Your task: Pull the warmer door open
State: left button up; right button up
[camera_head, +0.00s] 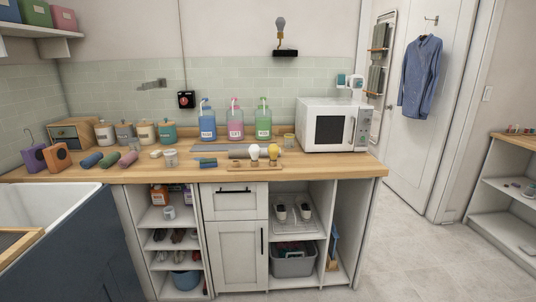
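A white, box-shaped appliance that looks like the warmer (365,128) stands at the right end of the wooden counter. Its door (307,132) faces front, has a dark window and appears closed. A control strip with a small dial is on the right of its front. Neither of my grippers is in view, and nothing is touching the warmer.
The wooden counter (345,167) holds bottles (235,125), jars, rolled towels (91,159) and light bulbs left of the warmer. Open shelves and a cabinet (237,245) are below. Open floor (415,255) lies at right, before a white door (425,125).

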aim_at(328, 128)
jog(key=i+j, duration=0.15)
jog(key=i, duration=0.2)
jog(key=i+j, duration=0.15)
jog(key=i, duration=0.15)
jog(key=i+l, duration=1)
jog(key=l, duration=0.15)
jog(key=i+l, duration=0.1)
jog(key=l, duration=1.05)
jog(key=l+u, duration=0.1)
jog(key=l, duration=1.05)
